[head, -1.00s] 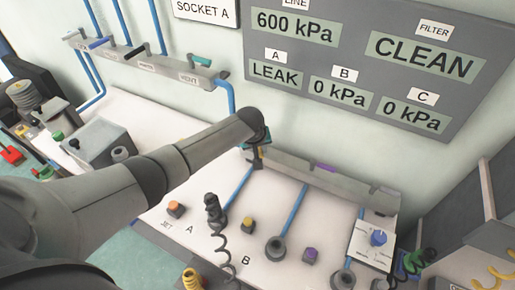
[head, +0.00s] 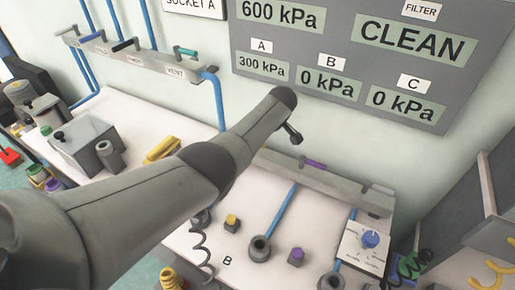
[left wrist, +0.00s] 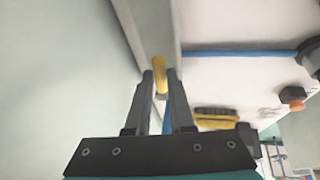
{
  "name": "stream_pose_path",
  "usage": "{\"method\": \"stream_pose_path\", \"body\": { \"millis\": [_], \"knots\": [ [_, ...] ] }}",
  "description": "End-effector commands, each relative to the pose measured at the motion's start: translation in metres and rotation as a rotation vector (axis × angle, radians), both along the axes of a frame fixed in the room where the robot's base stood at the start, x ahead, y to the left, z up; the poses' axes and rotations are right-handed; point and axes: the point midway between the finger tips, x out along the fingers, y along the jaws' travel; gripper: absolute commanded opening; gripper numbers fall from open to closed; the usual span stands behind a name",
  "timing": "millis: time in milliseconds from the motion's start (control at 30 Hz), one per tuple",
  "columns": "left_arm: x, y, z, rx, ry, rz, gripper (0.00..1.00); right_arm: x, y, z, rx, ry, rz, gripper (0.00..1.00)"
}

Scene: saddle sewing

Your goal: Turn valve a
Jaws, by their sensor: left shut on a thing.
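In the left wrist view my left gripper (left wrist: 161,82) is shut on a yellow valve handle (left wrist: 160,68) beside a grey rail (left wrist: 155,30). In the head view my left arm reaches across the bench to that grey rail (head: 335,190). It hides the yellow handle and most of the gripper. The wall panel (head: 300,52) reads 300 kPa under A (head: 262,67), and 0 kPa under B and C. My right gripper is not in view.
A purple lever (head: 313,164) sits further right on the rail. Yellow and purple buttons stand on the bench. A second rail with several levers (head: 125,55) is on the wall at left.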

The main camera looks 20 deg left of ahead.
Motion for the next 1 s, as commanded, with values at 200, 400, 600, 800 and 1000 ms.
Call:
{"method": "stream_pose_path", "body": {
  "millis": [200, 400, 600, 800, 1000],
  "knots": [
    [0.004, -0.002, -0.003, -0.002, 0.002, 0.075, 0.00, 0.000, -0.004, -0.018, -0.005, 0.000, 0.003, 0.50],
    [0.005, -0.002, -0.001, -0.002, 0.002, 0.103, 0.00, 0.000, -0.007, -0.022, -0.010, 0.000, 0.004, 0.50],
    [0.005, -0.001, -0.001, -0.001, 0.002, 0.108, 0.00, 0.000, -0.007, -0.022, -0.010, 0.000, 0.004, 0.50],
    [0.005, -0.001, 0.000, -0.001, 0.001, 0.108, 0.00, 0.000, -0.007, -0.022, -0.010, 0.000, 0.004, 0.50],
    [0.006, -0.001, 0.000, 0.000, 0.000, 0.107, 0.42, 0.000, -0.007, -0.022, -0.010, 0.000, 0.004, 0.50]
  ]
}}
